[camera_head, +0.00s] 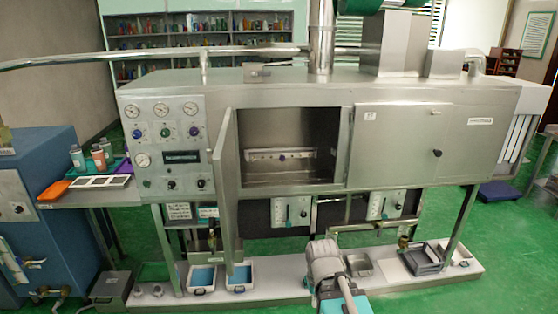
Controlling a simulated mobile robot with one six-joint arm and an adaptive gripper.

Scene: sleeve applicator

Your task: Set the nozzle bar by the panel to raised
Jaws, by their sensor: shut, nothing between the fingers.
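The nozzle bar (264,155) is a pale horizontal bar with a dark blue knob at its middle. It sits inside the open compartment of the steel machine, partway up in front of the back wall. The control panel (152,180) is on the machine's left front, with round gauges, coloured knobs and a dark display. The compartment's door (226,180) stands swung open between panel and opening. Part of my arm shows at the bottom middle, in front of and below the compartment. I cannot make out my gripper's fingers in this view.
A closed door (395,145) with a dark knob covers the machine's right side. Below, a low shelf holds two blue-filled trays (239,288) and a grey tray (424,266). A side table (75,195) with bottles stands left. Green floor is open at right.

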